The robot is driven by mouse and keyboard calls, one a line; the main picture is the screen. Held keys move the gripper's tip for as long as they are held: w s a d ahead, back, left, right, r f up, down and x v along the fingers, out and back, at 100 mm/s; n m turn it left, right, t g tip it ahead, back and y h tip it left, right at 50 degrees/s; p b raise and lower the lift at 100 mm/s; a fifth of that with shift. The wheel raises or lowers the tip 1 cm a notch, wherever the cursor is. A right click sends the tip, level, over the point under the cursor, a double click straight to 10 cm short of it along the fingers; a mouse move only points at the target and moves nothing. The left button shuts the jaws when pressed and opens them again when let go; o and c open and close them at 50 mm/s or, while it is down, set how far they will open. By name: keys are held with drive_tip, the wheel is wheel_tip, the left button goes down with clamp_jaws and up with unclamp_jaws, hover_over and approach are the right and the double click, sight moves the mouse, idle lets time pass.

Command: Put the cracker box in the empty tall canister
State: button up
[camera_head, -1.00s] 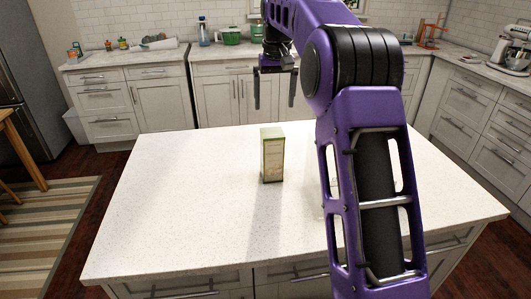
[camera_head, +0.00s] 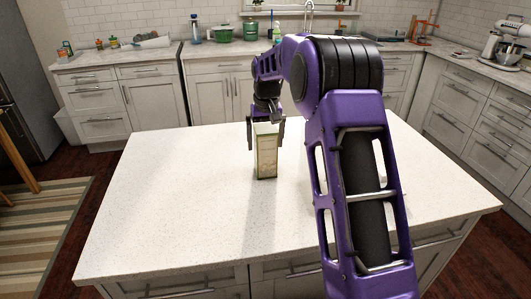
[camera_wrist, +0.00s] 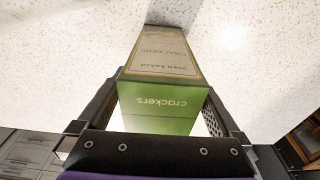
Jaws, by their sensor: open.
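The cracker box (camera_head: 266,158) stands upright on the white island counter. It is tall, pale tan on its front with a green end, and the wrist view shows the green end (camera_wrist: 160,108) lettered "crackers". My gripper (camera_head: 265,134) is open at the top of the box, pointing down, with one finger on each side of it. In the wrist view the box lies between the two fingers (camera_wrist: 160,120), and slim gaps seem to show beside it. I see no tall canister that I can make out; part of the counter is hidden behind my arm.
The white speckled island (camera_head: 180,190) is bare to the left of the box. My purple arm covers much of its right side. Behind, a back counter holds a green pot (camera_head: 251,31) and bottles. A stand mixer (camera_head: 509,45) is at far right.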

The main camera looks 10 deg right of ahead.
drive_tip(key=shift+f, duration=0.35)
drive_tip(key=shift+r, duration=0.1)
clamp_jaws()
